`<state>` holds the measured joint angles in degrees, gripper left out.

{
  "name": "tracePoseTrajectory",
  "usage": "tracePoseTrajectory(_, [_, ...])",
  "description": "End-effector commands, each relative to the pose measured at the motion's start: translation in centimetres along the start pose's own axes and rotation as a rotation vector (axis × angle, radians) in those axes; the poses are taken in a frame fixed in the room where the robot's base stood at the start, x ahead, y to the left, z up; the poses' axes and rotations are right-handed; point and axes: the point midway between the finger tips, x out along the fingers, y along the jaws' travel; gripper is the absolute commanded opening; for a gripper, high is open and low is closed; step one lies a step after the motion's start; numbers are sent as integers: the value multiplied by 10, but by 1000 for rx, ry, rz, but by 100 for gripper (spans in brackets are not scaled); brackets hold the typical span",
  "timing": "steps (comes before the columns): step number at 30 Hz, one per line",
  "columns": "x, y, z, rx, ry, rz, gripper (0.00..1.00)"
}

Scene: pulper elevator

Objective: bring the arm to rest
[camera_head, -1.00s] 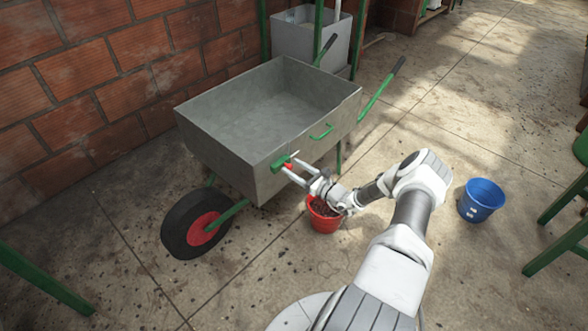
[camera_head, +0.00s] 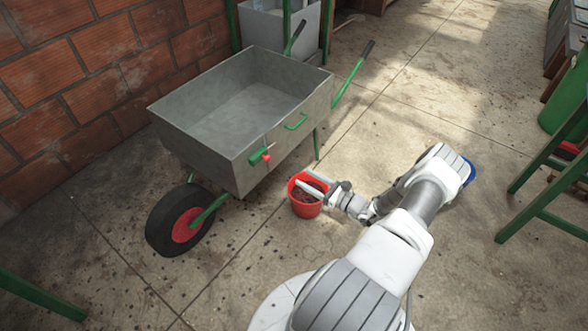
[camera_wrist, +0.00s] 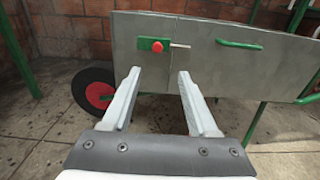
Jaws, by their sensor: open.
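My gripper (camera_head: 308,184) is open and empty in the head view, its fingers seen over the red bucket. In the wrist view my gripper (camera_wrist: 156,80) shows two spread fingers pointing toward the wheelbarrow, with nothing between them. The grey wheelbarrow (camera_head: 210,150) stands beyond the fingertips, apart from them. A red knob on a green plate (camera_head: 262,156) sits on its side; the knob also shows in the wrist view (camera_wrist: 157,46).
A red bucket (camera_head: 306,207) with dark contents stands on the floor under my gripper. Green-legged furniture (camera_head: 545,190) stands at the right. The floor between is open.

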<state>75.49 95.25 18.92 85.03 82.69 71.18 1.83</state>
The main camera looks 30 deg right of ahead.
Motion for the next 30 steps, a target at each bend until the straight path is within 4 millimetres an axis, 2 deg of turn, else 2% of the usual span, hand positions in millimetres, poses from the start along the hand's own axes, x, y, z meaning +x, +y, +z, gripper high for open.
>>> tracePoseTrajectory(3, [-14, 0, 0, 1, 1, -2, 59])
tracePoseTrajectory(9, [-22, 0, 0, 1, 0, 0, 59])
tracePoseTrajectory(25, [-20, 0, 1, -5, 3, 7, 59])
tracePoseTrajectory(30, [-7, 7, 23, -81, 46, 117, 59])
